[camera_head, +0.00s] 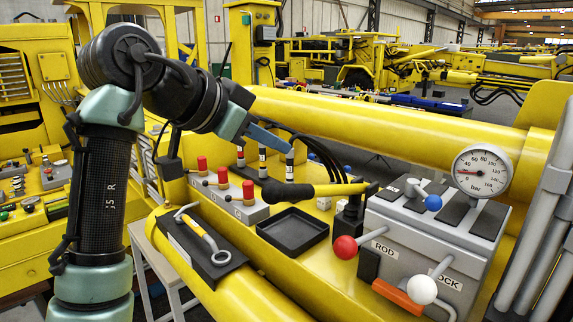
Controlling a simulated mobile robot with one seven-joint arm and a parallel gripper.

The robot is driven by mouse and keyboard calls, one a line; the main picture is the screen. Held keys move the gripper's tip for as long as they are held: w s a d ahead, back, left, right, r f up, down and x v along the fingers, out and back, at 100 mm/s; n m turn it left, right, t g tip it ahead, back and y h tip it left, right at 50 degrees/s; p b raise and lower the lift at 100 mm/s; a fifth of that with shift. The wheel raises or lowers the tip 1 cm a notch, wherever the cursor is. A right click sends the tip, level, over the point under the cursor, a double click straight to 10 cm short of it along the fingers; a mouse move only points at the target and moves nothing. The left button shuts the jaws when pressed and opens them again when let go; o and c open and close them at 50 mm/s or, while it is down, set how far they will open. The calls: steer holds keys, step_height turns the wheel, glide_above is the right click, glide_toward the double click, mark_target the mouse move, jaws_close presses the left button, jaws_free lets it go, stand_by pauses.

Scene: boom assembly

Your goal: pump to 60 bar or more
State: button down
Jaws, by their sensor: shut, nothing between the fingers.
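The pump lever (330,189) has a black grip at its left end and a yellow shaft, and it lies nearly level. Its right end meets a dark pump body (350,215). The round white pressure gauge (482,171) is marked in bar; its needle points left, in the low part of the scale, too small to read exactly. My gripper (286,147) is shut and empty, above the lever's black grip and apart from it in the picture.
A blue knob (433,202) is on top. Red-capped valves (248,190), a black tray (292,231) and a hooked tool (203,240) lie left. A large yellow cylinder runs behind.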

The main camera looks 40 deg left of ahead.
steer(key=p, duration=0.3)
glide_above(286, 187)
steer(key=w, duration=0.2)
steer(key=f, duration=0.1)
steer(key=d+f, duration=0.1)
steer(key=shift+s+f, duration=0.2)
steer(key=shift+f, duration=0.2)
steer(key=f, duration=0.1)
steer(key=f+p, duration=0.1)
steer(key=s+f, duration=0.1)
steer(key=shift+s+a, duration=0.1)
steer(key=shift+a, duration=0.3)
steer(key=shift+s+a+f+p, duration=0.1)
steer(key=shift+s+f+p, duration=0.1)
steer(key=shift+f+p, duration=0.2)
steer(key=shift+f, duration=0.1)
steer(key=shift+f, duration=0.1)
